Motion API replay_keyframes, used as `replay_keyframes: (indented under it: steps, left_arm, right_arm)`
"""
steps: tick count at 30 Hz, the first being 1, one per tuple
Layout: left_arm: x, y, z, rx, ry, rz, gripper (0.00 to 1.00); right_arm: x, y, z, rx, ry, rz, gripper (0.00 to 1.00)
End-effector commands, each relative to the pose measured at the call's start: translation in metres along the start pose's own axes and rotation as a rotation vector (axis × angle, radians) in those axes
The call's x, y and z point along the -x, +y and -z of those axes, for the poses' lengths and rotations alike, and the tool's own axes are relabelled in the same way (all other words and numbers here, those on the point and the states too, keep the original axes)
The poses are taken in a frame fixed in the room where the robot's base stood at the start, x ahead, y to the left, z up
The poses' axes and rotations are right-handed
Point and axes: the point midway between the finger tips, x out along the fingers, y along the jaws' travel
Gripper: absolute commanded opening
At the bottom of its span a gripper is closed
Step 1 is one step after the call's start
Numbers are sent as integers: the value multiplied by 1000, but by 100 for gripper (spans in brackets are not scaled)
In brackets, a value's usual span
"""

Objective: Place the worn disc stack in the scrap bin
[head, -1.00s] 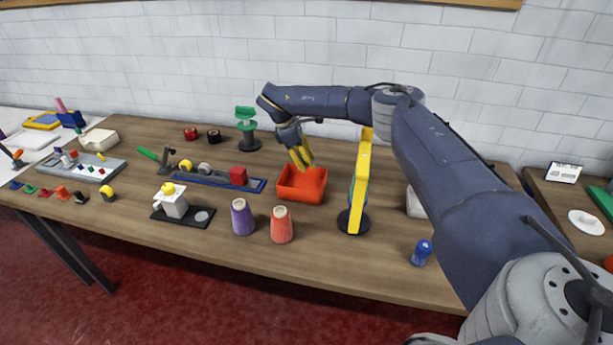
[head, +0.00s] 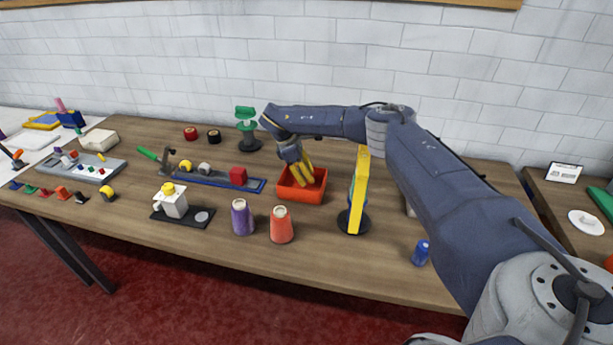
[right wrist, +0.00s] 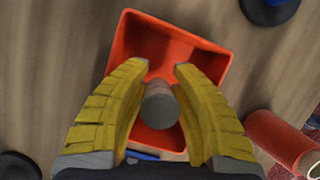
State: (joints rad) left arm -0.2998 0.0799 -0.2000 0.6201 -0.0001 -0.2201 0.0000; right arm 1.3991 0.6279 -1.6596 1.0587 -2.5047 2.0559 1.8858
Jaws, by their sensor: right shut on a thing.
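The scrap bin (head: 289,195) is an open red-orange tray near the middle of the table, and it also shows in the right wrist view (right wrist: 205,52). My right gripper (head: 303,178), with yellow fingers, points down into the bin's opening. In the right wrist view a grey cylinder, the worn disc stack (right wrist: 160,106), sits between the fingers, and the gripper is shut on it. The bin floor shows beyond the stack. In the head view the stack is hidden by the fingers, so I cannot tell whether it touches the floor. My left gripper is not in view.
A purple cone (head: 242,217) and a red cone (head: 281,224) stand in front of the bin. A yellow upright piece (head: 359,190) on a black base stands close to its right.

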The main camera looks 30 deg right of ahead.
Motion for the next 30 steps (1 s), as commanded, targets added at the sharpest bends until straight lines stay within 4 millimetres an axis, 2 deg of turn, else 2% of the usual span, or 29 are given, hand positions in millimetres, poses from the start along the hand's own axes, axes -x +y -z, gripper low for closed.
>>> replay_keyframes:
  steps: [18, 19, 21, 24, 30]
  left_arm:
    - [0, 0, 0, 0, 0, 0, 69]
    - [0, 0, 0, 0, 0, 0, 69]
    - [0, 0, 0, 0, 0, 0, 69]
    - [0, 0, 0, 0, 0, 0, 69]
    - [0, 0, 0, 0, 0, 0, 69]
  right_arm:
    - [-11, 0, 5, 0, 0, 0, 0]
    - [-11, 0, 5, 0, 0, 0, 28]
    - [-11, 0, 5, 0, 0, 0, 37]
    - [-11, 0, 5, 0, 0, 0, 48]
    - [-11, 0, 4, 0, 0, 0, 48]
